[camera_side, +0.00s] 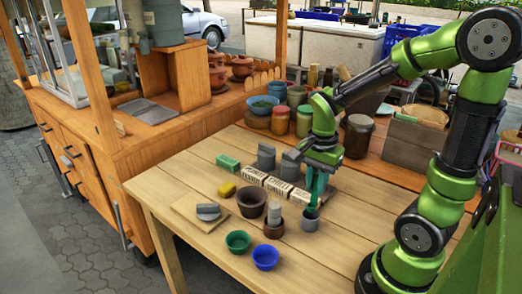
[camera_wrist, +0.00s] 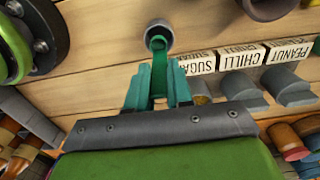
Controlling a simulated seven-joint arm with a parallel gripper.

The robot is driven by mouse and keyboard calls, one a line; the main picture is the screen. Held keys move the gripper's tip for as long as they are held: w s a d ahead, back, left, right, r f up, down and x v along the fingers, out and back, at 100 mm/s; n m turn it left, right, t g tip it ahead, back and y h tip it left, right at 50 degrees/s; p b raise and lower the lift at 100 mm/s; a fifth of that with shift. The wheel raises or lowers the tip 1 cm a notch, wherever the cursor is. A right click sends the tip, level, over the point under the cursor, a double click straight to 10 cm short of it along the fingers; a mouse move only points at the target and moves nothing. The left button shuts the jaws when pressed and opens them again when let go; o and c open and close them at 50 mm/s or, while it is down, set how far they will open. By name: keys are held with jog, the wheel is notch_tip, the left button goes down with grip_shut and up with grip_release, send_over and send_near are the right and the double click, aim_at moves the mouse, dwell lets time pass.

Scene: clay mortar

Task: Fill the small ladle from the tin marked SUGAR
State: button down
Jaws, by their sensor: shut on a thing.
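My gripper (camera_wrist: 160,98) is shut on a teal-green handle (camera_wrist: 158,66), which looks like the small ladle's. The handle (camera_side: 315,193) runs down into a small grey cup (camera_side: 310,220) at the table's right side; its lower end is inside the cup (camera_wrist: 160,30).
CHILLI (camera_wrist: 241,56) and PEANUT (camera_wrist: 288,50) labels with grey tins stand in the same row. A dark mortar (camera_side: 251,201), a brown pot with a pale cylinder (camera_side: 274,214), a green bowl (camera_side: 238,242) and a blue bowl (camera_side: 265,257) stand in front. The table's front right is clear.

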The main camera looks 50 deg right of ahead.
jog(key=shift+r, duration=0.6)
jog(key=w+d+r, duration=0.3)
jog(key=d, duration=0.4)
jog(key=w+d+r, duration=0.2)
jog(key=w+d, duration=0.1)
jog(key=d, duration=0.4)
jog(key=shift+s+a+f, duration=0.15)
jog(key=shift+f, duration=1.9)
jog(key=shift+s+a+f, duration=0.1)
jog(key=shift+f, duration=1.95)
jog(key=shift+f, duration=0.4)
